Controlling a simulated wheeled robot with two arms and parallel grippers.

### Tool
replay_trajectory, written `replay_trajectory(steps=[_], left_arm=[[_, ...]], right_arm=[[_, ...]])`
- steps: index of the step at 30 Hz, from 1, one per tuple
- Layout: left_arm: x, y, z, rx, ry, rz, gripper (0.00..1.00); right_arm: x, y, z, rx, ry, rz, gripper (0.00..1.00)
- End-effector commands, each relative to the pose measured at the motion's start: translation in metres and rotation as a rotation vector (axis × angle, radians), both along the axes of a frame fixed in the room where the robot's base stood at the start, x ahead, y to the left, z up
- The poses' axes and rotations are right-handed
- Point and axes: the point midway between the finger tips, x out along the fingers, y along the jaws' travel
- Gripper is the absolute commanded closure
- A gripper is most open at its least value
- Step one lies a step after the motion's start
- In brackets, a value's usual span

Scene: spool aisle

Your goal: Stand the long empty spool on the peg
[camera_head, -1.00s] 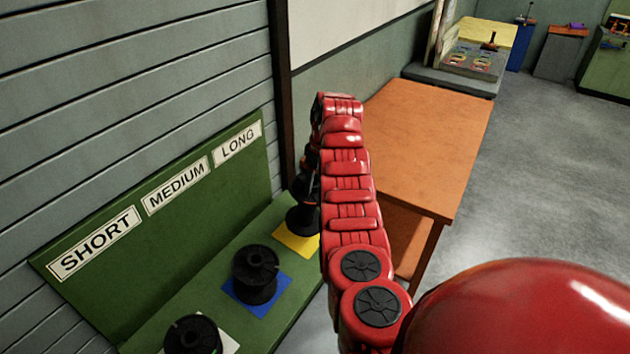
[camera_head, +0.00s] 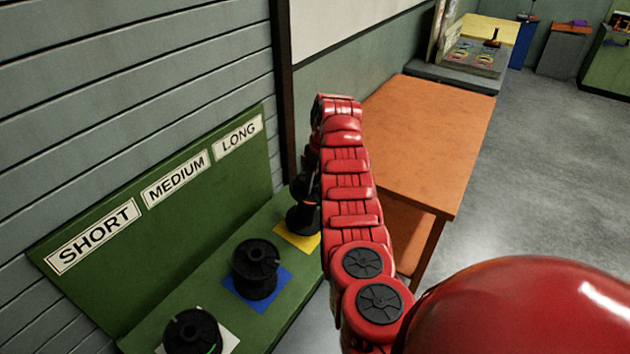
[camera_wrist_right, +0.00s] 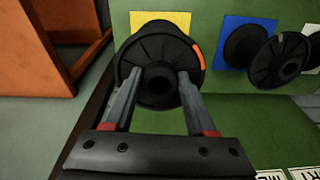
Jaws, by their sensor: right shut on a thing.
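The long spool (camera_head: 300,218) is black with an orange mark. It is upright over the yellow square (camera_head: 295,242) under the LONG label (camera_head: 238,141), partly hidden by my right arm. My right gripper (camera_wrist_right: 161,75) is shut on this spool (camera_wrist_right: 160,38), with a finger on each side of it in the wrist view. The peg is hidden, and I cannot tell whether the spool touches the square. In the head view my right gripper is mostly behind the arm. My left gripper is out of view.
A black spool (camera_head: 256,265) stands on the blue square (camera_head: 237,292), and another (camera_head: 193,332) on the white square (camera_head: 229,342). The green board (camera_head: 150,255) rises at the back. An orange table (camera_head: 430,135) is on the right, with open floor beyond it.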

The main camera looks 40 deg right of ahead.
Motion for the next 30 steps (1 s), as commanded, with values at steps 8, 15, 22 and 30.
replay_trajectory(steps=[8, 15, 22, 30], left_arm=[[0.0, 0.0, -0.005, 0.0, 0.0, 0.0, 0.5], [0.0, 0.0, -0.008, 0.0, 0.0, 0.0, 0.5], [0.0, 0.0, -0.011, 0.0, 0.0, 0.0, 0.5], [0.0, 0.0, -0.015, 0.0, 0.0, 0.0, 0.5]], right_arm=[[0.001, 0.001, -0.007, 0.001, 0.0, 0.0, 1.0], [0.002, 0.001, -0.014, 0.002, 0.002, 0.0, 1.0], [0.003, 0.002, -0.019, 0.002, 0.002, 0.0, 1.0], [0.004, 0.002, -0.026, 0.001, 0.001, 0.0, 1.0]])
